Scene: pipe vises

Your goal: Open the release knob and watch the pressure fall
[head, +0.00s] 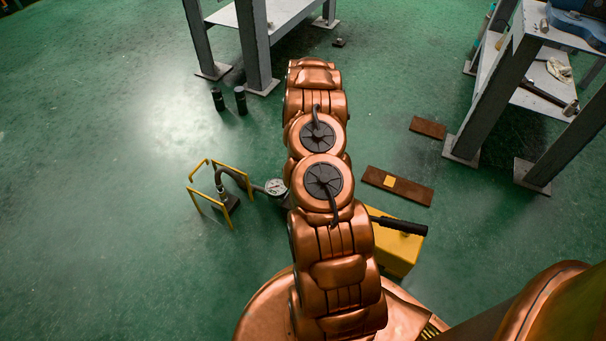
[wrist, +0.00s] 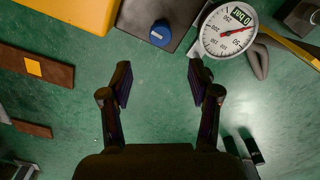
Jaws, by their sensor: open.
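The release knob (wrist: 160,33) is a round blue knob with a pale mark, set on a dark block (wrist: 148,14) at the top of the wrist view. My gripper (wrist: 160,75) is open and empty, its two dark fingers spread below the knob in the picture and apart from it. The gauge also shows in the head view (head: 275,187). The yellow pump body (head: 401,252) has a black handle (head: 398,225). My arm hides the knob and gripper in the head view.
A hose (head: 232,175) runs from the gauge to a yellow-framed stand (head: 208,205) on the left. Rusty plates (head: 410,190) lie right of my arm. Two dark cylinders (head: 229,100) stand near a grey bench leg (head: 256,45). Green floor at left is clear.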

